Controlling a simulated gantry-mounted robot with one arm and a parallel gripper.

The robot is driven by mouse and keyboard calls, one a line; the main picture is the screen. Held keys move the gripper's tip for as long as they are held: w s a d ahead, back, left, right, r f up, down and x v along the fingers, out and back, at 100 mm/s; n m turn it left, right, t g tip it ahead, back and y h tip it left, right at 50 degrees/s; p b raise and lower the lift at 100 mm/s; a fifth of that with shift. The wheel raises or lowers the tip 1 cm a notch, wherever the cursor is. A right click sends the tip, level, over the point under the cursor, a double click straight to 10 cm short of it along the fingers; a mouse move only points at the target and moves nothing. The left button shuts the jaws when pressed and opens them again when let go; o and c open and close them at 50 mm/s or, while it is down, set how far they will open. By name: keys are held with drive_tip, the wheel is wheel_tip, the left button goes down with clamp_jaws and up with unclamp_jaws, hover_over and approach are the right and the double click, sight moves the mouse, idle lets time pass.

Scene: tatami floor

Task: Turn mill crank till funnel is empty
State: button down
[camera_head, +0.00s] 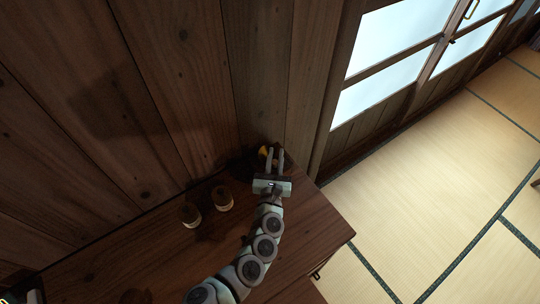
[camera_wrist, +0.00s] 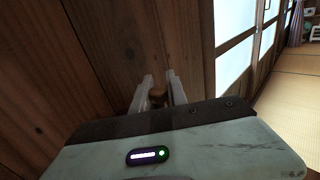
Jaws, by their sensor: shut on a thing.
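My gripper (camera_head: 270,160) reaches to the back right corner of the dark wooden cabinet top, close to the plank wall. Its two pale fingers are shut on a small yellow-brown knob (camera_head: 263,151), probably the mill crank's handle. The knob also shows between the fingers (camera_wrist: 160,88) in the wrist view (camera_wrist: 158,92). The mill body is dark and mostly hidden behind my gripper and in shadow. I cannot make out the funnel or whether anything is in it.
Two small jars (camera_head: 191,215) (camera_head: 222,198) stand on the cabinet top (camera_head: 310,225) left of my gripper. The plank wall (camera_head: 180,80) rises right behind. Tatami floor (camera_head: 440,190) lies open to the right, below sliding window doors (camera_head: 385,65).

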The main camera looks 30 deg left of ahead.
drive_tip(key=c, duration=1.3)
unclamp_jaws()
drive_tip(key=v, duration=1)
drive_tip(key=shift+s+d+r, duration=0.1)
drive_tip(key=shift+s+d, duration=0.1)
drive_tip(key=shift+s, duration=0.15)
